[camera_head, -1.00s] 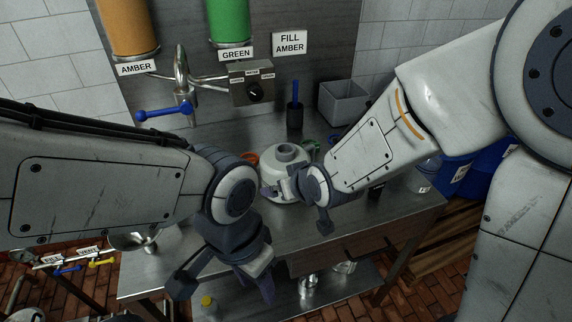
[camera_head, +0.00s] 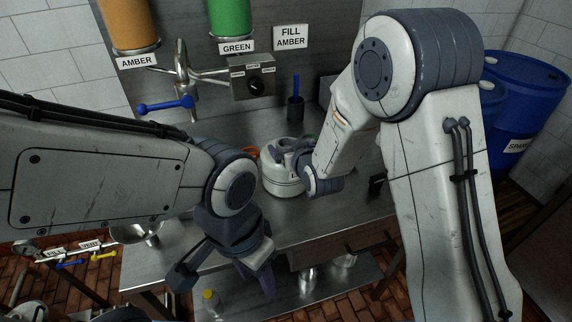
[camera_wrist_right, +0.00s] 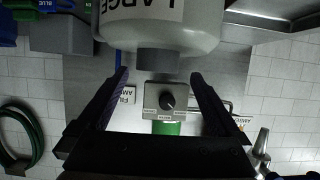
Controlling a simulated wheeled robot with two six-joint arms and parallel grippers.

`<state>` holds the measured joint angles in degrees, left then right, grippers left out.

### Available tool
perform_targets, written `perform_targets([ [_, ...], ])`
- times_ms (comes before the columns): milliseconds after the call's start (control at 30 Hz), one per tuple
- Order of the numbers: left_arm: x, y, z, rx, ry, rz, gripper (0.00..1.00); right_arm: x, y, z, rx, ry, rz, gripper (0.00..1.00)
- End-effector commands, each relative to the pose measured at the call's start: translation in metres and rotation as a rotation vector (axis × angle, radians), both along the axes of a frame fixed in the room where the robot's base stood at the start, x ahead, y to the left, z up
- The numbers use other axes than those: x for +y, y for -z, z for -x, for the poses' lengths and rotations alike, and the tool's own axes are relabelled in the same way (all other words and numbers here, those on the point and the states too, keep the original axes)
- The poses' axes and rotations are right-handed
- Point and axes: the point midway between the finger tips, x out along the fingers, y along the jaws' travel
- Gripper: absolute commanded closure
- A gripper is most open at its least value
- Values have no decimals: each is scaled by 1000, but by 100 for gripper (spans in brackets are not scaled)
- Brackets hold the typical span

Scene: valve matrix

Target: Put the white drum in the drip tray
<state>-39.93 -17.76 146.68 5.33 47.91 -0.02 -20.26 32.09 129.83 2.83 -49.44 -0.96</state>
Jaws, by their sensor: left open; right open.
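The white drum (camera_head: 281,182) stands upright on the steel bench below the taps. In the right wrist view its white body (camera_wrist_right: 160,32) bears the word LARGE, and its dark grey neck (camera_wrist_right: 158,61) points toward the gap between the fingers. My right gripper (camera_head: 290,158) is open at the top of the drum, its fingers partly hidden by my arm; the wrist view shows both fingers (camera_wrist_right: 158,78) spread either side of the neck, contact unclear. My left gripper (camera_head: 222,280) is open and empty over the bench's front edge. I cannot identify the drip tray.
A blue-handled tap (camera_head: 165,105) and a control box with a knob (camera_head: 253,84) are behind the drum. A dark cup (camera_head: 295,108) and an orange ring (camera_head: 250,152) sit nearby. Blue barrels (camera_head: 525,90) stand right. Bare bench (camera_head: 300,220) lies in front of the drum.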

Motion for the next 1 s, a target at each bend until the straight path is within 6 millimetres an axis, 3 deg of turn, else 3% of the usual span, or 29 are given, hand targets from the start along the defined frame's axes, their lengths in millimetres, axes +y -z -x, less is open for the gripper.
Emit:
perform_targets([
  [100,0,-13,0,0,0,0,50,0,6,-15,3,1,1,0],
  [300,0,-19,0,0,-1,0,50,7,15,-34,1,0,0,0],
  [567,0,-19,0,0,-1,0,50,8,18,-37,0,0,0,0],
  [600,0,-19,0,0,-1,0,50,8,18,-37,0,0,0,4],
  [800,0,-19,0,0,-1,0,50,8,18,-36,0,0,0,80],
  [867,0,-19,0,0,-1,0,50,8,18,-36,0,0,0,100],
  [1000,0,-19,0,0,-1,0,50,8,16,-37,-4,0,-2,100],
])
